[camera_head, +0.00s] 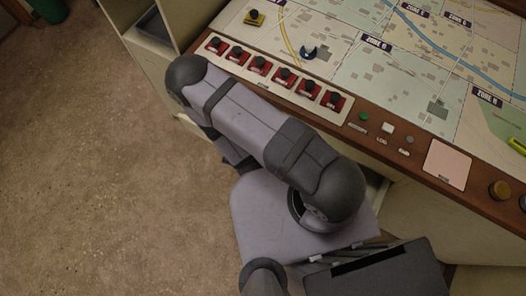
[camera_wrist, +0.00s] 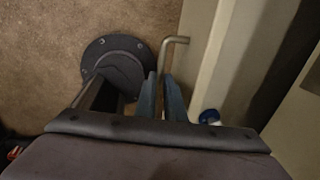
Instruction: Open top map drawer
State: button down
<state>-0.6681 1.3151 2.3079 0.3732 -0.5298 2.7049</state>
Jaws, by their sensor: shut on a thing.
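In the wrist view the two blue-grey fingers of my gripper (camera_wrist: 161,98) close around a metal bar handle (camera_wrist: 176,41). The far end of the handle bends toward a cream drawer front (camera_wrist: 200,45) on the right. Beyond this front lie a lighter strip and a dark band. I cannot tell how far the drawer stands out. In the head view my arm hides my gripper and the handle below the console edge.
The console desk (camera_head: 414,164) carries a map board (camera_head: 345,62) and a row of red button blocks (camera_head: 283,76). A small blue and white thing (camera_wrist: 209,116) lies right of my fingers. Brown floor (camera_head: 80,150) at the left is clear.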

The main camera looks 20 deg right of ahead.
jog(key=shift+s+a, duration=0.65)
jog(key=shift+a, duration=0.1)
jog(key=c, duration=1.8)
grip_release()
jog(key=shift+c, duration=0.2)
jog(key=shift+r, duration=0.1)
notch_tip(320, 180, up, 7)
jog(key=s+p, duration=0.1)
jog(key=p, duration=0.4)
jog(key=shift+a, duration=0.45)
